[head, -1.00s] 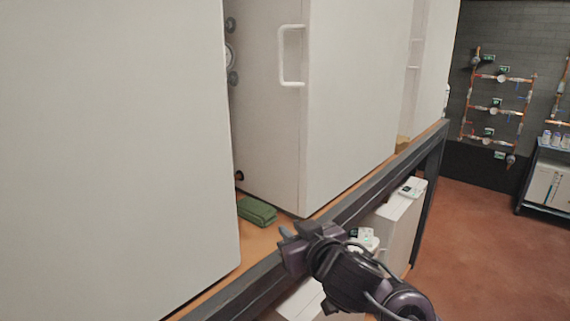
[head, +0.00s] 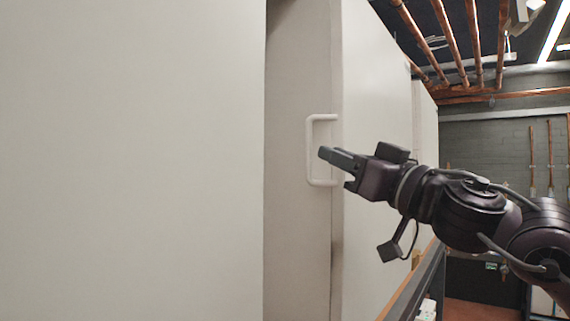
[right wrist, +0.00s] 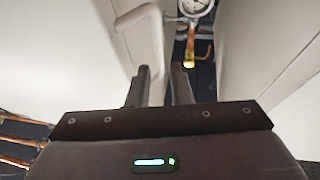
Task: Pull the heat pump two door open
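A white D-shaped handle (head: 311,150) stands on the narrow pale face of a heat pump cabinet (head: 300,240) in the head view. It also shows as a curved white bar (right wrist: 153,22) in the right wrist view. My right gripper (head: 337,170) has its fingers apart and points left at the handle, with the upper fingertip overlapping the handle's outline. In the right wrist view the fingertips (right wrist: 160,70) lie close to the bar's lower end. I cannot tell whether they touch it. The door looks closed. My left gripper is not in view.
A large white panel (head: 130,160) fills the left of the head view, close to the handle. A round gauge (right wrist: 195,6) and copper fitting (right wrist: 190,50) show in a gap beyond the fingers. Copper pipes (head: 450,40) run overhead at right.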

